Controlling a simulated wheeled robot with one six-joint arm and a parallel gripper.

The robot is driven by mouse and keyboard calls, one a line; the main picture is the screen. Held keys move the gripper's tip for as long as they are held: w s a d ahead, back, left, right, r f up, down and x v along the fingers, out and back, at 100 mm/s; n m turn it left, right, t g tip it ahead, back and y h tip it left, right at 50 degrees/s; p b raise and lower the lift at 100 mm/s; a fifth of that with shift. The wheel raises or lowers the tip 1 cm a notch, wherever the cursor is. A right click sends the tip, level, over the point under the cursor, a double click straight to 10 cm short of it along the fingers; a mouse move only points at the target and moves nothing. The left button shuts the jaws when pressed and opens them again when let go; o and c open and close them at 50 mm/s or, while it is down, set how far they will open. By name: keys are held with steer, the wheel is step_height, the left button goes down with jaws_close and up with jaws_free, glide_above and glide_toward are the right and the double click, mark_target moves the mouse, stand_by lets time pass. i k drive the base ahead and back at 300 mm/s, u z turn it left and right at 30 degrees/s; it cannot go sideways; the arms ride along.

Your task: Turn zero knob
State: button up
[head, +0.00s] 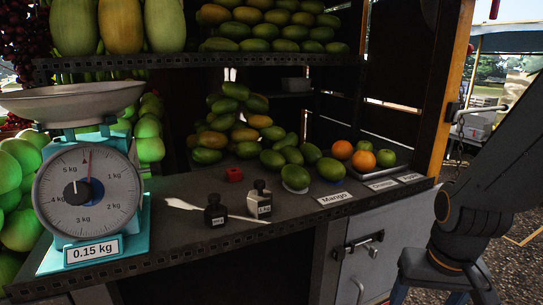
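A teal weighing scale (139,235) with a wide, shallow pan (70,103) on top stands at the left end of the dark counter. Its round white dial (88,215) faces me, with a red needle pointing nearly straight up. A small black piece with a short pointer (74,188) shows left of the dial's middle. I cannot tell whether it is the zero knob, and no other knob is clear on the scale. A plate below the dial reads 0.15 kg (94,249). The pan looks empty from this low angle. My gripper is out of view; only dark arm links show at the right.
Two small weights, one black (215,212) and one pale (259,200), stand on the counter (185,245) near a white feather-like item and a small red block (234,174). Mangoes (232,120) and oranges (364,160) lie behind. A shelf (200,62) of fruit overhangs the counter.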

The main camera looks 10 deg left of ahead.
mark_target(77, 193)
steer(key=u, duration=2.1)
